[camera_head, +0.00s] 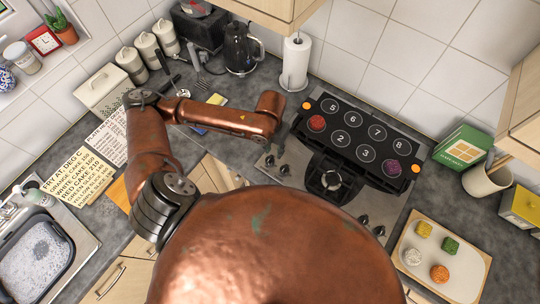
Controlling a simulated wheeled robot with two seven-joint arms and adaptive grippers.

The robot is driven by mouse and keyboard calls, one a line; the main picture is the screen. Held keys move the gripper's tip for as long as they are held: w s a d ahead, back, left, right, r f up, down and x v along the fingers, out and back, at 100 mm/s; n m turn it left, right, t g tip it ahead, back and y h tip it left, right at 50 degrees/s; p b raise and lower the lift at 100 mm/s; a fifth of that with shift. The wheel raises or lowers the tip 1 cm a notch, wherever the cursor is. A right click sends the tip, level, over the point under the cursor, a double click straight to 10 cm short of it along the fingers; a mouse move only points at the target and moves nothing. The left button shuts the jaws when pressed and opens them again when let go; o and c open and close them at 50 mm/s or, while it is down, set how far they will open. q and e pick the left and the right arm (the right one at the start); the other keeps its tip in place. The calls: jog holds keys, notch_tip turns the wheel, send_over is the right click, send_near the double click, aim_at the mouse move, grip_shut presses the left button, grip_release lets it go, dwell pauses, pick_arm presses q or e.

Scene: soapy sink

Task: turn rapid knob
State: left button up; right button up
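A steel hob (292,183) with a dark burner and grate (330,180) in its middle has two knobs on its left, one at the upper side (270,160) and one lower (284,170). Two more knobs (363,218) sit at its lower right. I cannot read which one is the rapid knob. My copper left arm reaches over the counter, and its wrist ends just above the left knobs. My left gripper (264,142) is mostly hidden under the wrist; its fingers and any contact with a knob cannot be made out. My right gripper is not in view.
A black board (356,129) with numbered circles lies behind the burner, bearing a red and a purple piece. A tray (405,262) with small coloured pieces is at right. A kettle (240,48) and paper towel roll (295,62) stand behind. A soapy sink (35,255) is at left.

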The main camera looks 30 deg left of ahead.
aim_at(270, 158)
pick_arm(q)
jog(key=shift+a+r+m, duration=0.25)
jog(key=shift+a+m, duration=0.15)
jog(key=shift+a, duration=0.25)
jog(key=shift+a+f+y, duration=0.1)
jog(key=shift+a+y, duration=0.05)
jog(key=shift+y, duration=0.15)
notch_tip(270, 158, down, 8)
jog(key=shift+r, duration=0.25)
jog(key=shift+c, duration=0.2)
